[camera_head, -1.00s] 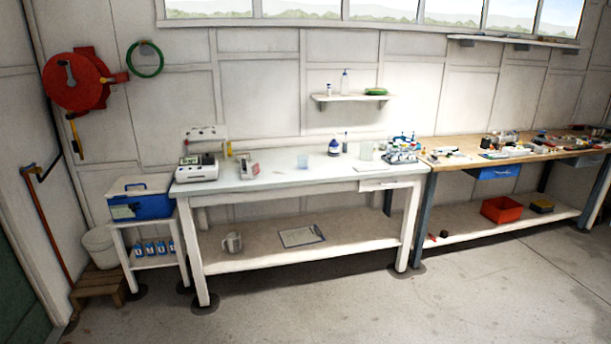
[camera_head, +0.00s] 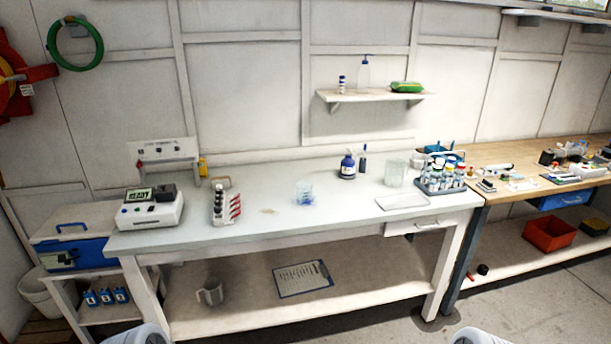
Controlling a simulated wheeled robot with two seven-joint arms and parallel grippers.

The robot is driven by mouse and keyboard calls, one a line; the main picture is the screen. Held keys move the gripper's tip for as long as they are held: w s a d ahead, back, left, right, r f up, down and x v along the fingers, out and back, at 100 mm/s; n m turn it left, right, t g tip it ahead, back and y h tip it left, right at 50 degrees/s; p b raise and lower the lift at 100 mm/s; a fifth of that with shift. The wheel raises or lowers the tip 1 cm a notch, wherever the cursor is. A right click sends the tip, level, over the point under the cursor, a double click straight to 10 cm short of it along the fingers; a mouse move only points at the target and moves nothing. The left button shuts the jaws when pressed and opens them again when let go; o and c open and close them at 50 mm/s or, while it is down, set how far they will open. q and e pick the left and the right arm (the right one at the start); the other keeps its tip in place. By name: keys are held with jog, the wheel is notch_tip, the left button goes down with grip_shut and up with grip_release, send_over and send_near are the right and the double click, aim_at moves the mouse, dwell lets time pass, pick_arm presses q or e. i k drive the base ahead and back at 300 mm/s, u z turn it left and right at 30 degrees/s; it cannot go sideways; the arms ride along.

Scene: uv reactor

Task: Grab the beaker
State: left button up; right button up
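A small clear beaker with a blue tint at its bottom (camera_head: 304,194) stands upright near the middle of the white workbench (camera_head: 270,231). A larger clear glass vessel (camera_head: 396,173), which also looks like a beaker, stands farther right, in front of the wall. Nothing touches either vessel. Only rounded white parts of my arms show at the bottom edge, at lower left and lower right. Neither gripper is in view.
A blue bottle (camera_head: 348,167), a white tray (camera_head: 402,202) and a vial rack (camera_head: 442,174) stand to the right. The bench front by the beaker is clear.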

aim_at(304, 193)
jog(key=i, duration=1.75)
